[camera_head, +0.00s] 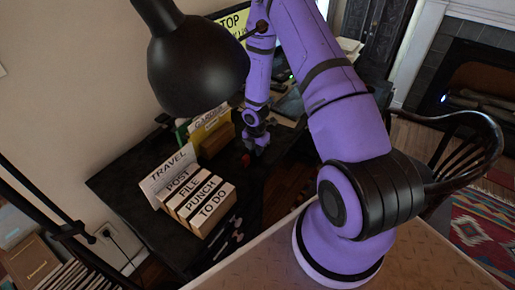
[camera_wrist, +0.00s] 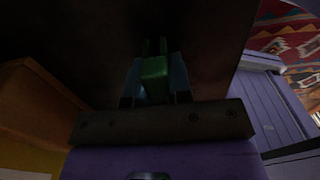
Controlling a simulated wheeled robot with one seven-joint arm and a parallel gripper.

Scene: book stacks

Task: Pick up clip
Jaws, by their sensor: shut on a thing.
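In the wrist view, a small green clip (camera_wrist: 155,72) sits between the fingers of my gripper (camera_wrist: 155,80), which are shut on it. The wrist view is dark, so the clip's far end is hard to make out. In the head view, my gripper (camera_head: 257,150) is low over the dark desk (camera_head: 125,190), to the right of the row of labelled blocks. The clip cannot be made out in the head view.
Blocks marked POST, FILE, PUNCH and TO DO (camera_head: 210,205) stand left of my gripper, beside a TRAVEL card (camera_head: 168,170). A small red thing (camera_head: 245,159) lies close to my gripper. A black lamp (camera_head: 197,65) hangs above. A wooden chair (camera_head: 465,150) stands right.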

